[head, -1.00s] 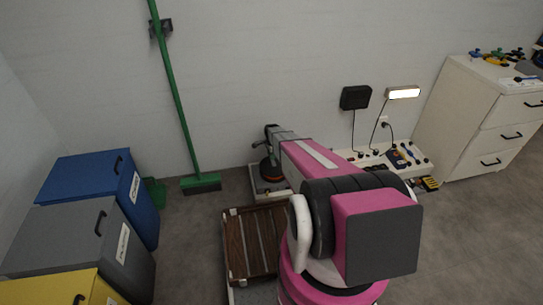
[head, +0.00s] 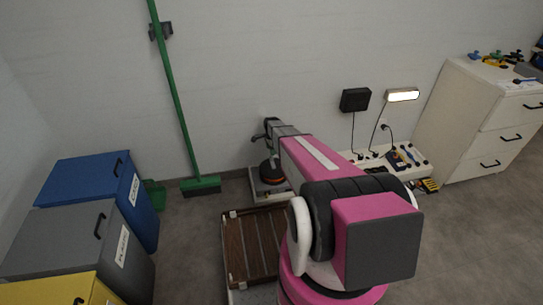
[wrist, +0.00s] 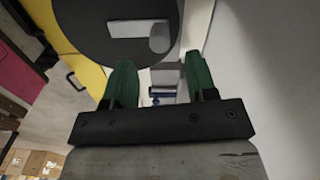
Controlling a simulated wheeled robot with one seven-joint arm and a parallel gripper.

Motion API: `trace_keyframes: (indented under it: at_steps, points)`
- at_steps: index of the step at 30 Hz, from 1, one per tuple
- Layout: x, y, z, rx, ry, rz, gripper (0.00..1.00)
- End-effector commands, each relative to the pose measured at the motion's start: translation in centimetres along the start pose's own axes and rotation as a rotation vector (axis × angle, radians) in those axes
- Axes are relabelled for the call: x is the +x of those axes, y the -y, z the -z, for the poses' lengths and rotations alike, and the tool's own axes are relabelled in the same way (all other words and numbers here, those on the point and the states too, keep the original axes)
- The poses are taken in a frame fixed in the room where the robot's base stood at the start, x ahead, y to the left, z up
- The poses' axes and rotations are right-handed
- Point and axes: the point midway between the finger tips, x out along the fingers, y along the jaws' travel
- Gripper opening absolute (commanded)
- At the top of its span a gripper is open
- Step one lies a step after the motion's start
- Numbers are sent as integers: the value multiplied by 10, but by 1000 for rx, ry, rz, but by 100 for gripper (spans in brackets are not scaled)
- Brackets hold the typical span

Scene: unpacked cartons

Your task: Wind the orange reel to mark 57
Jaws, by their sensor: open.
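The orange reel (head: 272,179) shows partly in the head view, low by the wall on a pale base (head: 258,192). A dark body sits on top of it, and my arm hides its right side. No mark or number is legible. My gripper (head: 260,138) is above the reel, near the wall. In the wrist view my gripper (wrist: 161,80) has its two green fingers apart, with nothing held between them. A dark round disc (wrist: 85,22) with a pale rectangle and a grey stub lies beyond the fingertips; I cannot tell whether it is part of the reel.
A brown slatted crate (head: 240,250) stands in front of the reel. A green broom (head: 180,110) leans on the wall at left, beside blue (head: 85,180), grey (head: 60,235) and yellow (head: 50,290) bins. A white panel with small items (head: 375,160) and drawers (head: 480,120) are at right.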

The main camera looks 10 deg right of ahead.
Motion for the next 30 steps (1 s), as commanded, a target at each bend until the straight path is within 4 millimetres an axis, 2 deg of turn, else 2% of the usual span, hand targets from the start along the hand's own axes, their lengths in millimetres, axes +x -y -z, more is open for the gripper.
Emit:
trace_keyframes:
  at_steps: [3, 9, 26, 30]
  points:
    - [-22, -1, 0, 0, 0, 2, 52]
    - [-43, -1, 0, 0, 0, 1, 52]
    - [-48, 0, 0, -1, 0, 0, 52]
    - [-62, -18, -7, -63, 0, 1, 52]
